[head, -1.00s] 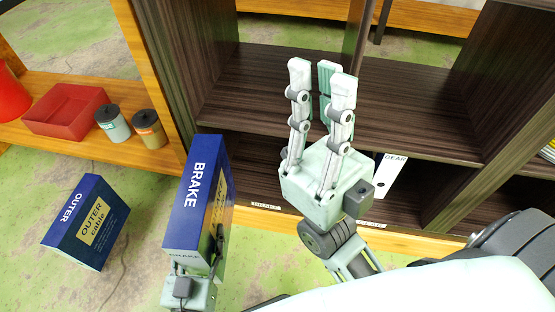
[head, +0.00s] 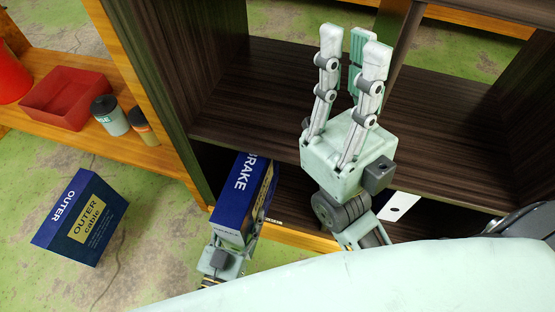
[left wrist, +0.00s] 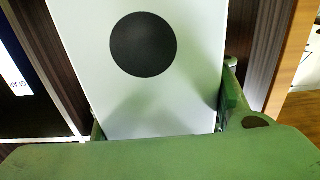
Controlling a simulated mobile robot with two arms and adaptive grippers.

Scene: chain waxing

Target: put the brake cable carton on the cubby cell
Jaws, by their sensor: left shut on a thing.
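The blue brake cable carton (head: 240,190) is in the head view, left of centre, with its far end in the lower left opening of the dark cubby shelf (head: 290,75). My left gripper (head: 247,238) is shut on its near end. In the left wrist view, a white face with a black disc (left wrist: 143,45), seemingly the carton's end, lies between the green fingers (left wrist: 160,125). The lower left cubby cell (head: 212,165) is dark and partly hidden by the carton. My right gripper (head: 354,45) is open and empty, fingers pointing up, in front of the shelf.
A blue outer cable carton (head: 82,217) stands on the green floor at left. An orange bench (head: 60,50) holds a red tray (head: 65,100) and two cans (head: 110,115). A white gear item (head: 398,206) sits in the lower right cell. The upper cells look empty.

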